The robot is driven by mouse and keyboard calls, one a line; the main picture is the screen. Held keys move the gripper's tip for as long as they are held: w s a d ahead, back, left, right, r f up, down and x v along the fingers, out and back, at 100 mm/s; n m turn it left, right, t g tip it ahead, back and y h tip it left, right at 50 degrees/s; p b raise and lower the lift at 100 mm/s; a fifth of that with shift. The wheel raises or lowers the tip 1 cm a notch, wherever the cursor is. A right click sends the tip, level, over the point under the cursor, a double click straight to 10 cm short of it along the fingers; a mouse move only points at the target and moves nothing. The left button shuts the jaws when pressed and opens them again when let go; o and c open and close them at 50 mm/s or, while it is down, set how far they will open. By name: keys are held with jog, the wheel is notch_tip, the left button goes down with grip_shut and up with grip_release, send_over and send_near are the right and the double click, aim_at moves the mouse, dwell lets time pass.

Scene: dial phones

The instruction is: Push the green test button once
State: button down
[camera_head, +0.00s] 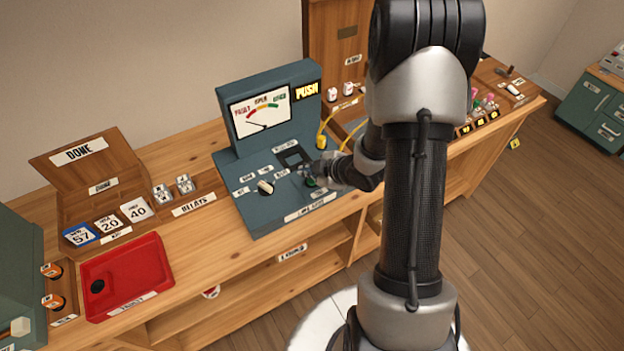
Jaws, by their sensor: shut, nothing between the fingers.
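The green test button (311,182) shows as a small dark green patch on the sloped front panel of the teal test set (262,216). My gripper (312,174) is shut and empty, with its fingertips over the button. The gripper hides part of the button, and I cannot tell whether they touch. The test set's meter (262,112) has coloured marks along its arc and a needle pointing to the lower left. A lit sign reading PUSH (307,90) is beside the meter. A pale knob (265,187) is on the panel, left of my gripper.
A yellow plug (322,140) with a cord stands right of the meter. A red tray (130,275), number cards (109,222) and relays (185,184) are to the left. My arm covers the bench's middle right. Bare bench top lies before the relays.

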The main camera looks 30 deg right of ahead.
aim_at(310, 182)
jog(key=shift+f, duration=0.1)
dwell(0.7)
jog(key=shift+f+b, duration=0.35)
jog(key=shift+b, duration=0.1)
jog(key=shift+f+b, duration=0.45)
jog(key=shift+f, duration=0.05)
dwell(0.6)
jog(key=shift+r, duration=0.15)
jog(key=shift+r+p, duration=0.75)
jog(key=shift+r, duration=0.05)
jog(key=shift+r+p, duration=2.05)
jog(key=shift+r, duration=0.45)
